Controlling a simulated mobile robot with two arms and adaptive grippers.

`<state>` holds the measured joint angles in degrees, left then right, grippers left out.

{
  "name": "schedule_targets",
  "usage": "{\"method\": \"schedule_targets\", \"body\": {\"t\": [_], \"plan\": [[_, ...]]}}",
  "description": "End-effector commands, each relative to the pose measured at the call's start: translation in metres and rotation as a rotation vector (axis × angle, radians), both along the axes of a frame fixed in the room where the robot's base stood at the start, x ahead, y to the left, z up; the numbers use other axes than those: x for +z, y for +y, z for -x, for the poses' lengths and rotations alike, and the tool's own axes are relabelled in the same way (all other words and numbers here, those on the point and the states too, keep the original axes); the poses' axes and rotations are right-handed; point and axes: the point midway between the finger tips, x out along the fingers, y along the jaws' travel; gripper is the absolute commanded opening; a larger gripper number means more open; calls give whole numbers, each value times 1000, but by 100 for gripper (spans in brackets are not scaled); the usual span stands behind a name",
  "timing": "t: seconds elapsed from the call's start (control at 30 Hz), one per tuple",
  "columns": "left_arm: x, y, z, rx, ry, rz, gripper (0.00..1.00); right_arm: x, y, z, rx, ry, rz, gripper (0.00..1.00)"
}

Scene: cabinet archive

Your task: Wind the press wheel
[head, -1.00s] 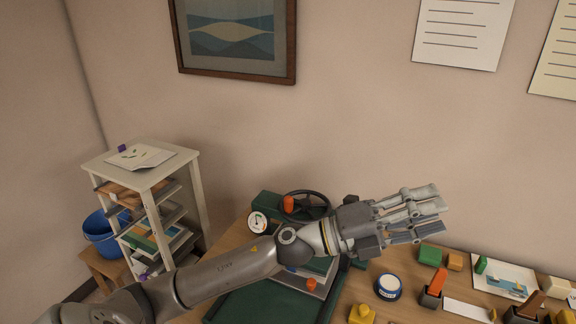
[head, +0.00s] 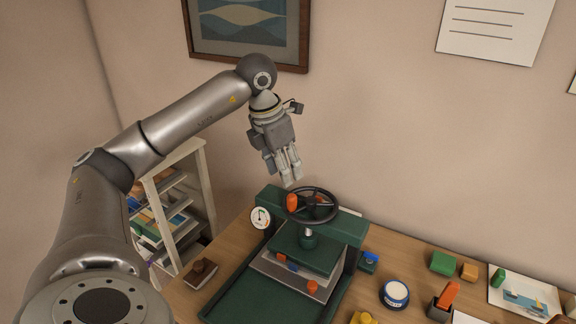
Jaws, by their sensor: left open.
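The press (head: 347,229) is dark green and stands on the wooden table. Its black spoked wheel (head: 326,218) lies flat on top, with an orange handle (head: 292,202) upright at the wheel's left side. A green press plate (head: 306,254) sits below the wheel. My left gripper (head: 289,176) points down, open and empty, just above and behind the orange handle as seen here; I cannot tell the exact gap. My right gripper is out of view.
A round white gauge (head: 260,217) is at the press's left. A blue-and-white jar (head: 394,294), a green block (head: 443,262) and an orange block (head: 469,271) stand to the right. A brown stamp (head: 201,273) lies left. A white shelf (head: 205,190) stands beyond the table's left edge.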

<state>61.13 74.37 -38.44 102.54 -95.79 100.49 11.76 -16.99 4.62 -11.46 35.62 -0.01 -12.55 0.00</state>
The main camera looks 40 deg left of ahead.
Motion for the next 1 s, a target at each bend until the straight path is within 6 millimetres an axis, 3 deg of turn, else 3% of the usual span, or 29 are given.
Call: {"method": "schedule_targets", "body": {"t": [0.83,1.0], "plan": [[-95,-5,-22,-1,2,0,41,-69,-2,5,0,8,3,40],[-89,-5,-22,-1,1,0,41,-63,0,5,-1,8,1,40]]}}
